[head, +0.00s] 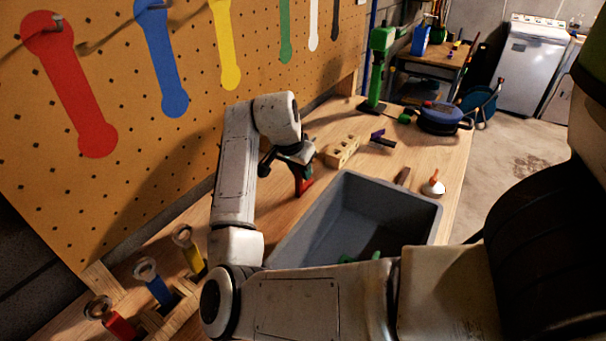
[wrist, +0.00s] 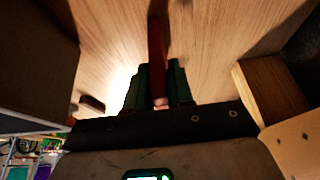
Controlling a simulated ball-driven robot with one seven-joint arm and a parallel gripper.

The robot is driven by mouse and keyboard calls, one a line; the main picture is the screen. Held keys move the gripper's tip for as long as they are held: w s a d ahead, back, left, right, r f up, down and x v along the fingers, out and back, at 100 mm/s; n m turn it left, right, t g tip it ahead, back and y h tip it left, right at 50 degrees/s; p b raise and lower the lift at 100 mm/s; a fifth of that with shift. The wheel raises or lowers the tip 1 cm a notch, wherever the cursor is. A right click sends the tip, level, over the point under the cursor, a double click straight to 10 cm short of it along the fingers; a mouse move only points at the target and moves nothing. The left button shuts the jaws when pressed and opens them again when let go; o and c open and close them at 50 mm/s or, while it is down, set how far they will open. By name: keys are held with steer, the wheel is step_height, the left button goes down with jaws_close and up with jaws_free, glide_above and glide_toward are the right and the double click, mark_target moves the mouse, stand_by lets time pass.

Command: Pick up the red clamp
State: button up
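The red clamp (head: 304,186) shows in the head view just under my gripper (head: 297,166), over the wooden bench left of the grey bin. In the wrist view the red clamp (wrist: 156,55) is a narrow red bar running up the picture between the two green fingers of my gripper (wrist: 158,88). The fingers are close against both its sides, and my gripper looks shut on it. Part of the clamp is hidden by the fingers and by shadow. I cannot tell whether it touches the bench.
A grey bin (head: 425,210) with green items inside stands right of my gripper. A wooden block with holes (head: 342,151), a purple item (head: 381,139) and a white-and-orange bottle (head: 433,186) lie beyond. A pegboard (head: 130,120) with coloured tool shapes rises on the left.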

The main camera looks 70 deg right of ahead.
jaws_close()
steer(key=shift+r, duration=0.15)
step_height(320, 180, up, 10)
steer(key=shift+f, duration=0.1)
stand_by(0.4)
